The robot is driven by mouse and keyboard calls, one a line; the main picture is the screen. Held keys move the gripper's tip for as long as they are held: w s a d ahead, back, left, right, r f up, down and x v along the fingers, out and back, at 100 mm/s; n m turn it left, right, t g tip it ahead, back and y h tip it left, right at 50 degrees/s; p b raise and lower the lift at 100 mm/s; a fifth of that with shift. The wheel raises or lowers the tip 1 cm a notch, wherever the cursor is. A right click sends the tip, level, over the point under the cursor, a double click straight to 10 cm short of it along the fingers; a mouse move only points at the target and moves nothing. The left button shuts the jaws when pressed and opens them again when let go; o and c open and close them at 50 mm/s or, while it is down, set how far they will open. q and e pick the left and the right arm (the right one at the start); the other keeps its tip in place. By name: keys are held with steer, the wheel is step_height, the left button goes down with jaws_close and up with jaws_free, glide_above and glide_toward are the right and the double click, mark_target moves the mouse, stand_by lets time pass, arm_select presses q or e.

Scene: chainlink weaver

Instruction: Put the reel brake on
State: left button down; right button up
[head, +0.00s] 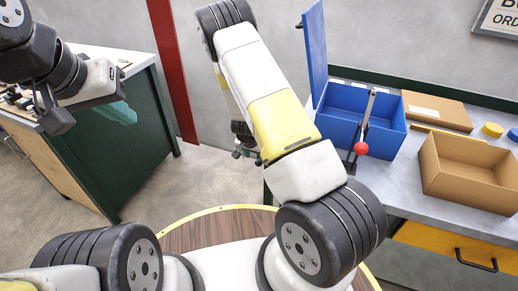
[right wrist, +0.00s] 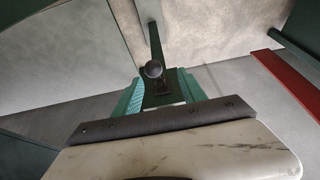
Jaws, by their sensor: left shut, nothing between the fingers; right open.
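In the right wrist view, a dark lever with a round black knob (right wrist: 154,69) shows between the teal fingers of my right gripper (right wrist: 160,82). The fingers are apart; I cannot tell whether they touch it. It may be the reel brake; no label shows. A grey lever with a red ball (head: 361,148) stands by the right bench, in front of a blue bin. My left gripper (head: 126,114) is shut and empty beside the green cabinet at the left.
The right bench (head: 408,188) holds an open blue bin (head: 343,103), an open cardboard box (head: 470,166), a flat carton (head: 437,110) and a yellow round item (head: 492,130). A green cabinet (head: 140,140) stands at the left, near a red post (head: 174,70). Bare floor lies between.

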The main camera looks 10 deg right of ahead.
steer(key=shift+s+d+f, duration=0.15)
steer(key=shift+d+f, duration=0.4)
steer(key=shift+f, duration=0.35)
steer(key=x, duration=0.7)
steer(key=shift+d+f, duration=0.1)
steer(key=shift+f, duration=0.05)
jaws_close()
stand_by(0.5)
